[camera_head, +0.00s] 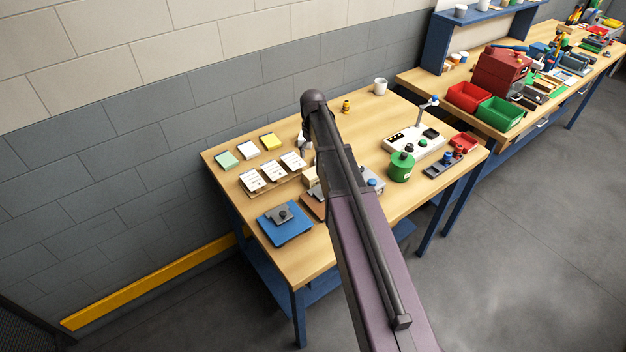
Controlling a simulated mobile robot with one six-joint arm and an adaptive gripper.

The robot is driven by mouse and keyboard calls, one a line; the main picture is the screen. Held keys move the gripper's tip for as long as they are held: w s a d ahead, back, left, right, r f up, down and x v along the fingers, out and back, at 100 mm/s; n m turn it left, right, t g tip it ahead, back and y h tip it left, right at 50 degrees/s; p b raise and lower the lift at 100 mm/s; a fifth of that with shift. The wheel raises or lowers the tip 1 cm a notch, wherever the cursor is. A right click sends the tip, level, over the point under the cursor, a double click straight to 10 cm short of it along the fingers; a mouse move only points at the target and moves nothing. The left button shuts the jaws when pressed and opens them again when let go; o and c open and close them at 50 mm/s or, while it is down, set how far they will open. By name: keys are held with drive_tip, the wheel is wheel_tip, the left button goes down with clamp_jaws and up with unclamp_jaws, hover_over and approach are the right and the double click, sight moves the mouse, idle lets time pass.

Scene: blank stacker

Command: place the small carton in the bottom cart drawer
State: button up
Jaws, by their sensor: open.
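My arm crosses the middle of the view and hides much of the table behind it. A small part of what looks like my gripper (305,146) shows at the left edge of the arm, above the table. It is open, but its fingertips are not clear. A small beige box (309,176), possibly the small carton, is partly visible just below it, beside the arm. I cannot tell whether the two touch. No cart or cart drawer shows in this view.
The wooden table (225,160) holds note pads, white cards (272,171), a blue plate (284,224), a green canister (401,167) and a white device (417,141). A second bench (440,84) with red and green bins stands at right. Floor (520,250) at right is clear.

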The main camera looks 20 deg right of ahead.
sight(313, 172)
drive_tip(key=shift+f+b, duration=3.45)
drive_tip(key=shift+f, duration=0.35)
drive_tip(key=shift+f, duration=0.15)
drive_tip(key=shift+f+b, duration=2.45)
drive_tip(key=shift+b, duration=0.15)
drive_tip(key=c, duration=0.9)
drive_tip(key=shift+r, duration=0.25)
wheel_tip(313, 172, up, 10)
drive_tip(key=p, duration=1)
drive_tip(key=shift+f, duration=0.2)
